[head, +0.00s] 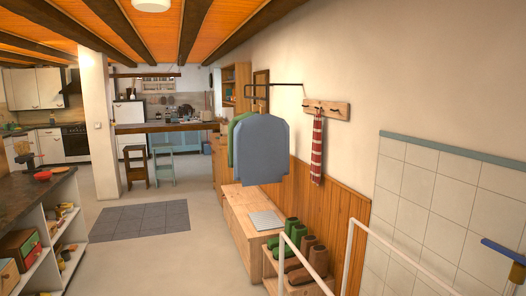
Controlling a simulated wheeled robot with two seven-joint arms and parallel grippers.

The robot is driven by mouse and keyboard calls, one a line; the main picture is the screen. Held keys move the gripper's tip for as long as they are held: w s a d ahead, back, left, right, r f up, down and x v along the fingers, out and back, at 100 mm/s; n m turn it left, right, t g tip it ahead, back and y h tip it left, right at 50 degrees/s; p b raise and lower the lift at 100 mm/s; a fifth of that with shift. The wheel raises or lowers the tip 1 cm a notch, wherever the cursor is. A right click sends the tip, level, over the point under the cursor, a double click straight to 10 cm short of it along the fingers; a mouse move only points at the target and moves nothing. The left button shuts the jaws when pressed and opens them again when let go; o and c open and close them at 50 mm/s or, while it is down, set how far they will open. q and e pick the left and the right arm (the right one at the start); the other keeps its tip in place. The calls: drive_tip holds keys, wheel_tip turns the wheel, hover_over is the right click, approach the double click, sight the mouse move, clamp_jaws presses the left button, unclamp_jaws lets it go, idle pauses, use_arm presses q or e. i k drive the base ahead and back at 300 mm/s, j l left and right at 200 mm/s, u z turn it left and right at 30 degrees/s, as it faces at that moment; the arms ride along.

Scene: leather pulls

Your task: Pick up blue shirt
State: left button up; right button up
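The blue shirt (262,150) hangs from a dark wall-mounted rail (275,86) on the right-hand wall, ahead of me. A green garment (235,138) hangs just behind it and shows along its left edge and top. The blue shirt hangs upright above a wooden bench and touches nothing below. Neither of my grippers is in the head view.
A wooden bench (240,215) and a rack of green boots (292,233) and brown boots (312,262) stand below the shirt. White railings (345,255) rise at the front right. A counter with shelves (45,235) lines the left. Open floor (150,262) lies between.

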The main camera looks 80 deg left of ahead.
sight(261, 140)
drive_tip(key=u, duration=2.75)
